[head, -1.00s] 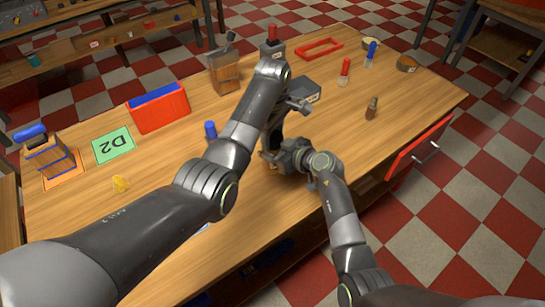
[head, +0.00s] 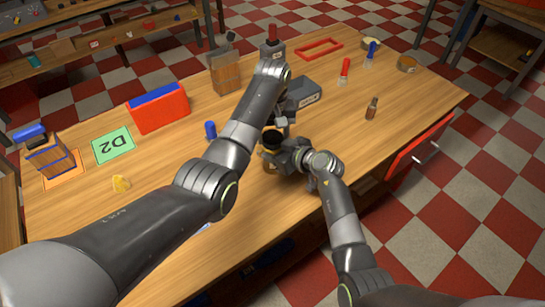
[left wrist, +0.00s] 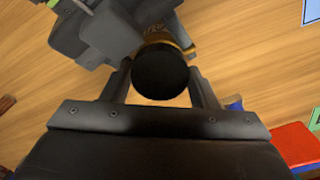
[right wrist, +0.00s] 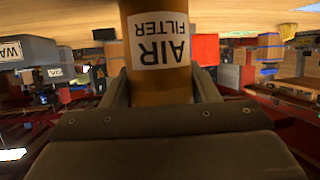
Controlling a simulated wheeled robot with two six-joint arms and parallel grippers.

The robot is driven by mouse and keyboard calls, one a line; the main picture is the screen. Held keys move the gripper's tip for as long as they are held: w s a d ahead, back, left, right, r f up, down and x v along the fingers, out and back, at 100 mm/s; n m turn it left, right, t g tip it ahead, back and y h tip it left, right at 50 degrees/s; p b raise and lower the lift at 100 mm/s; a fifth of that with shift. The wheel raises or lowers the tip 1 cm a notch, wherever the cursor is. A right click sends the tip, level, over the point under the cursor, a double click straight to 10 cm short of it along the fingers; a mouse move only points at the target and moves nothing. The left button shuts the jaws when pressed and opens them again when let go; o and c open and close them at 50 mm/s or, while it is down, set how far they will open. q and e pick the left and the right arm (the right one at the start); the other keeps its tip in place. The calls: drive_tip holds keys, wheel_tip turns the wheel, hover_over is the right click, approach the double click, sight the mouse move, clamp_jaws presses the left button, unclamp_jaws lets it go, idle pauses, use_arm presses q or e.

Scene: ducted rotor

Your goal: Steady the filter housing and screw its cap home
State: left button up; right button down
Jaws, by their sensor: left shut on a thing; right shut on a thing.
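The filter housing (right wrist: 158,92) is an amber-brown cylinder with a white "AIR FILTER" label, which reads upside down in the right wrist view. My right gripper (head: 279,158) is shut around the housing, near the table's front edge in the head view. The black round cap (left wrist: 160,73) sits between the fingers of my left gripper (left wrist: 162,88), which is shut on it. The cap is over the housing's end; the amber body (left wrist: 168,38) shows just beyond it. The cap (head: 272,137) also shows in the head view. Whether its thread is engaged is hidden.
A dark grey box (head: 304,93) lies just behind the grippers. A blue-topped item (head: 210,130), a red bin (head: 160,112) and a green D2 mat (head: 114,146) are to the left.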

use_arm(q)
drive_tip(key=o, duration=1.1)
drive_tip(key=shift+r, duration=0.1)
drive_tip(key=shift+r, duration=2.2)
drive_tip(key=shift+c, duration=0.5)
wheel_tip(320, 180, up, 3)
drive_tip(key=n, duration=0.5)
drive_tip(key=shift+r+n, duration=0.2)
drive_tip(key=shift+n, duration=0.2)
drive_tip(key=shift+f, duration=0.1)
drive_tip(key=shift+f, duration=3.9)
